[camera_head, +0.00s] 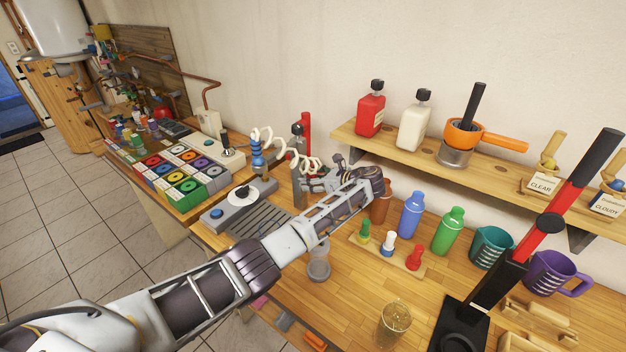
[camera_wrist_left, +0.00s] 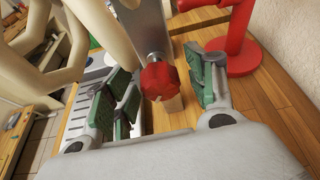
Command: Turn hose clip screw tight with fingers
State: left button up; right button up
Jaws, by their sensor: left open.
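The red ribbed screw head (camera_wrist_left: 158,80) sits at the lower end of a grey metal part (camera_wrist_left: 143,30) in the left wrist view. My left gripper (camera_wrist_left: 162,88) is open, with green-padded fingers on either side of the screw head. A gap shows on the right; contact on the left is not clear. The thick cream hose (camera_wrist_left: 85,35) curves past on the left. In the head view, my left gripper (camera_head: 318,182) is beside the coiled white hose (camera_head: 285,145), and the screw head cannot be made out. My right gripper is not in view.
A red stand (camera_wrist_left: 235,45) rises close to the right finger. A grey drip tray (camera_head: 260,222) lies left of my gripper. Several bottles, including a blue one (camera_head: 411,215), stand to its right. A wall shelf (camera_head: 480,165) runs behind. A clear glass (camera_head: 393,323) stands near the front.

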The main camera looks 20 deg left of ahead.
pick_arm(q)
jog(key=v, duration=1.2)
jog(key=shift+s, duration=0.1)
dwell(0.6)
